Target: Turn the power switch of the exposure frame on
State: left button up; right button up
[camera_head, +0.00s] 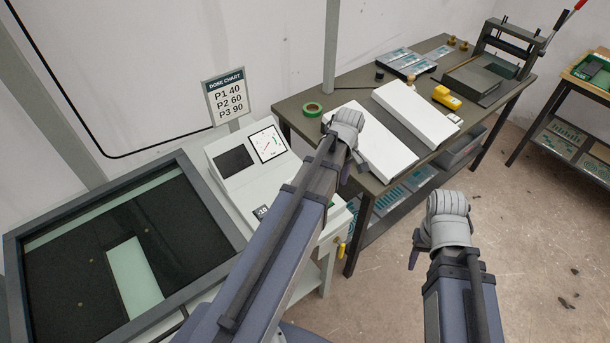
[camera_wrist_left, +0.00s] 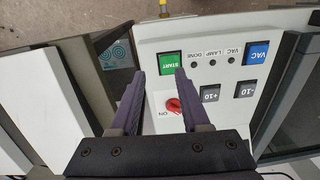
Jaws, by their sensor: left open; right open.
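The exposure frame (camera_head: 172,170) is at the left in the head view, with a pale control console (camera_head: 237,190) at its right. A red knob (camera_wrist_left: 173,106) marked ON shows on the panel in the left wrist view; in the head view it is hidden. My left gripper (camera_wrist_left: 158,74) is open and points at the panel, the knob showing between its fingers, closer to the right-hand one. The gap to the panel is unclear. Its arm crosses the head view's middle. My right gripper (camera_head: 415,260) hangs over the floor, open, mostly turned away from view.
Around the knob are a green START button (camera_wrist_left: 170,63), a blue VAC button (camera_wrist_left: 257,54) and +10 (camera_wrist_left: 210,93) and -10 (camera_wrist_left: 246,89) buttons. A dark worktable (camera_head: 297,102) with white boards (camera_head: 372,146) stands behind. A yellow handle (camera_head: 341,250) hangs below the console.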

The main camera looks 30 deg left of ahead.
pick_arm(q)
jog(key=w+a+n, duration=0.1)
jog(key=a+n, duration=0.2)
jog(key=a, duration=0.1)
jog(key=w+a+n, duration=0.1)
jog(key=a+n, duration=0.1)
jog(key=a, duration=0.2)
jog(key=w+a+n, duration=0.1)
jog(key=a+n, duration=0.2)
jog(key=a, duration=0.1)
jog(key=shift+w+a+f+n, duration=0.15)
jog(key=shift+a+f+n, duration=0.15)
jog(key=shift+a+n, duration=0.4)
jog(key=shift+a, duration=0.1)
notch_tip(320, 180, down, 8)
jog(key=b, duration=0.8)
jog(key=shift+r, duration=0.1)
grip_shut()
